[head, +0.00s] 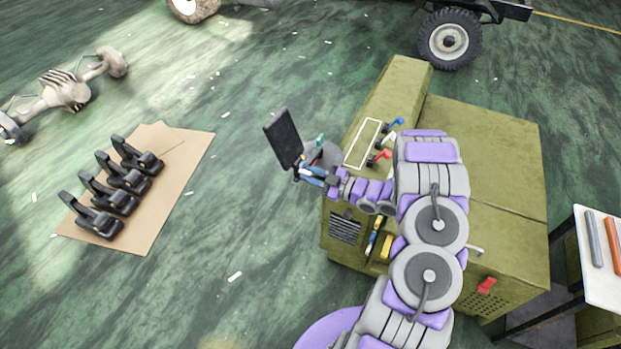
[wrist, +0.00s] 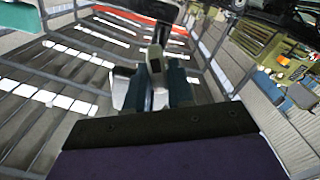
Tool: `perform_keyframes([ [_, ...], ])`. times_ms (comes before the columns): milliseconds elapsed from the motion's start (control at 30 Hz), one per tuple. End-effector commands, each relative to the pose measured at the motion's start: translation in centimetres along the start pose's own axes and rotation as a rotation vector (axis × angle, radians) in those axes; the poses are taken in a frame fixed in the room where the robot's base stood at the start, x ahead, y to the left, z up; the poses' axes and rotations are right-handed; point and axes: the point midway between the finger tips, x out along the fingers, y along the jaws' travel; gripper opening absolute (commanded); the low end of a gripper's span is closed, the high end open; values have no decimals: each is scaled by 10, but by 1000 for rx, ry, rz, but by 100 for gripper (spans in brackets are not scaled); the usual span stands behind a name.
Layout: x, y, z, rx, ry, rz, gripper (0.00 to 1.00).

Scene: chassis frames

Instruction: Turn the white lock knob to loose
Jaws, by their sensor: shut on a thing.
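My gripper (head: 314,174) is beside the lower end of a black flat panel (head: 283,138), at the left edge of the olive-green machine (head: 470,160). In the wrist view my gripper (wrist: 155,88) shows as two dark teal fingers, closed around a pale grey-white piece that I take for the white lock knob (wrist: 156,72). A dark bracket or panel edge (wrist: 150,8) is above it. In the head view the fingers hide the knob, and I cannot tell its turned position.
Red (head: 379,157) and blue (head: 394,124) levers stand on the machine close to my arm. Several black clamp-like parts (head: 105,190) lie on cardboard (head: 185,150) at left. A white-topped table (head: 598,285) stands at right. The green floor between is mostly clear.

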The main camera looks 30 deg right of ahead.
Motion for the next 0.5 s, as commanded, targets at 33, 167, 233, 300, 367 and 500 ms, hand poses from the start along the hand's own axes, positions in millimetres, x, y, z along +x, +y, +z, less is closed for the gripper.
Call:
perform_keyframes([
  [33,-1,3,3,-53,-1,11,0],
  [167,-1,1,3,-177,1,10,0],
  [233,-1,1,3,-246,0,10,0],
  [300,-1,0,3,-312,-2,9,0],
  [367,-1,-1,3,-367,-2,8,0],
  [500,-1,-2,2,-498,-1,9,0],
])
